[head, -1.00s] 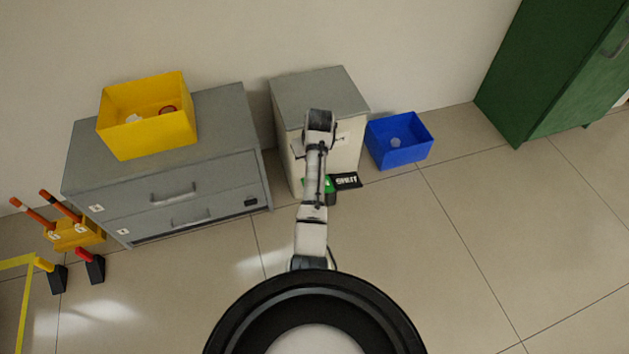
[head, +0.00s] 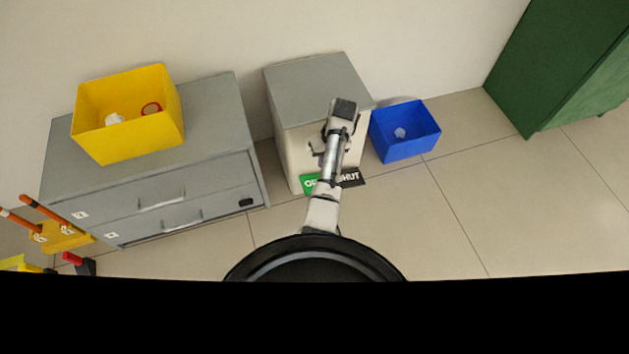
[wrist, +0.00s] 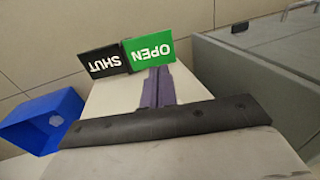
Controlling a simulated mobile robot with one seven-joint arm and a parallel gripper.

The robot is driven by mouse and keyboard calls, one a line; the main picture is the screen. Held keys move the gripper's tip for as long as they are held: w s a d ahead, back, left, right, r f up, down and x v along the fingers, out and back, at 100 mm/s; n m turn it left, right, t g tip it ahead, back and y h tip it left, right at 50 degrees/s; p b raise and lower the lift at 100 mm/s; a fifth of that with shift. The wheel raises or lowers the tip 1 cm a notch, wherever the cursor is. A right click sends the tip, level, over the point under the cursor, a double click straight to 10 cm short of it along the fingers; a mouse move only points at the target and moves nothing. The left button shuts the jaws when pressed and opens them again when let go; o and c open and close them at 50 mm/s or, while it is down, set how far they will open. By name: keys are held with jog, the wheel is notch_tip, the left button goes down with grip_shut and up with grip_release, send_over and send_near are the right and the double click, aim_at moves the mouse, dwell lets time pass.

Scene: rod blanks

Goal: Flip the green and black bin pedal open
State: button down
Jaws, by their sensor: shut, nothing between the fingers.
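The bin pedal has a green plate marked OPEN (head: 309,184) and a black plate marked SHUT (head: 351,178), side by side low at the front of a pale bin (head: 296,160) with a grey lid. The wrist view shows both plates upside down, green (wrist: 149,50) on the right and black (wrist: 104,62) on the left. My gripper (wrist: 159,70) is shut and empty, its narrow fingers pointing at the green plate's lower edge in that view. Whether they touch it I cannot tell. In the head view my arm covers the pedal's middle, and the fingertips are not clear.
A blue open box (head: 404,143) stands right of the bin. A grey drawer cabinet (head: 215,105) with a yellow box (head: 130,145) on top stands to its left. A green cabinet (head: 560,75) is at the far right. The floor at right front is clear.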

jog(key=b+x, duration=0.3)
jog(key=x, duration=1.1)
jog(key=shift+a, duration=0.1)
jog(key=shift+a+f, duration=0.15)
jog(key=shift+s+a+f+h, duration=0.1)
jog(key=shift+f+h, duration=0.05)
jog(key=shift+h, duration=0.25)
jog(key=shift+s+a+f+t+h, duration=0.15)
jog(key=shift+a+f+t+h, duration=0.25)
jog(key=shift+f+h, duration=0.35)
jog(key=shift+s+a+f, duration=0.1)
jog(key=shift+a+f, duration=0.05)
jog(key=shift+f, duration=0.45)
jog(key=shift+a+f, duration=0.2)
jog(key=shift+f, duration=0.4)
